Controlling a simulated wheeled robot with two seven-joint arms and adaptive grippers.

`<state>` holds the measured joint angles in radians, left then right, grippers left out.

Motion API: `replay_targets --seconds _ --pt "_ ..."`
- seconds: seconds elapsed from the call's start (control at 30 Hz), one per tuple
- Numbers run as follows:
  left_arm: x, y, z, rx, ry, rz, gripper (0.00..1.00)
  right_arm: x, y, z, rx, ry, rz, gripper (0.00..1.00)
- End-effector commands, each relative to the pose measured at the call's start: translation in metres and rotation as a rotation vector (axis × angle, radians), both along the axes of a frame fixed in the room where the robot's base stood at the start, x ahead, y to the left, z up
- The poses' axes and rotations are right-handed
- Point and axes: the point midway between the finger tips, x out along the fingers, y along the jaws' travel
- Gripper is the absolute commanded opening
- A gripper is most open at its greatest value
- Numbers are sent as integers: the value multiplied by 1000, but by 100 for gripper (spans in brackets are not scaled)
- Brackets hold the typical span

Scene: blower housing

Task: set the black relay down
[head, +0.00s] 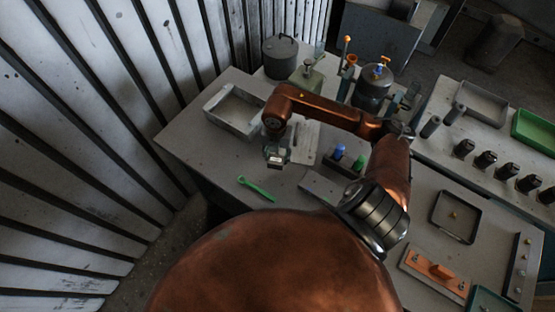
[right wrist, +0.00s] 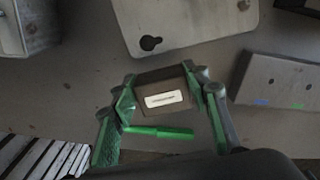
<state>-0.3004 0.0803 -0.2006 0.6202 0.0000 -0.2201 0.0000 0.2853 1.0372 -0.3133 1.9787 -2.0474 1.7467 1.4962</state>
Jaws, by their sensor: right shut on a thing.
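The black relay (right wrist: 160,80), a dark block with a white label, sits between the fingers of my right gripper (right wrist: 168,98) in the right wrist view. The green-padded fingers are shut on its two sides. In the head view my right gripper (head: 276,155) points down over the left table, and the relay is hard to make out there. I cannot tell how far the relay is above the table top. My left gripper is not in view.
A green tool (head: 257,188) lies on the table just nearer than the gripper. A grey tray (head: 233,128) stands to the left. A pale plate with a keyhole slot (right wrist: 195,32) and a block with blue and green marks (right wrist: 280,85) lie close by.

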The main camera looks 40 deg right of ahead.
Motion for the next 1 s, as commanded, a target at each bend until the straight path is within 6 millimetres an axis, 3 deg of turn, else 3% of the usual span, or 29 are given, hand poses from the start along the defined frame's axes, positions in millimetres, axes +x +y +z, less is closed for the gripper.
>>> replay_targets --seconds 0.2,0.57,0.6,0.83,1.0 --pt "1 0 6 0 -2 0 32 -1 0 -29 1 3 -1 17" --pt "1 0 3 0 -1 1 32 -1 -1 -35 0 2 0 17" --pt "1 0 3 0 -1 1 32 -1 -1 -34 0 1 0 45" --pt "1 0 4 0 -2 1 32 -1 -1 -34 0 1 0 60" --pt "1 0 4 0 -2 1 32 -1 -1 -34 0 1 0 60"
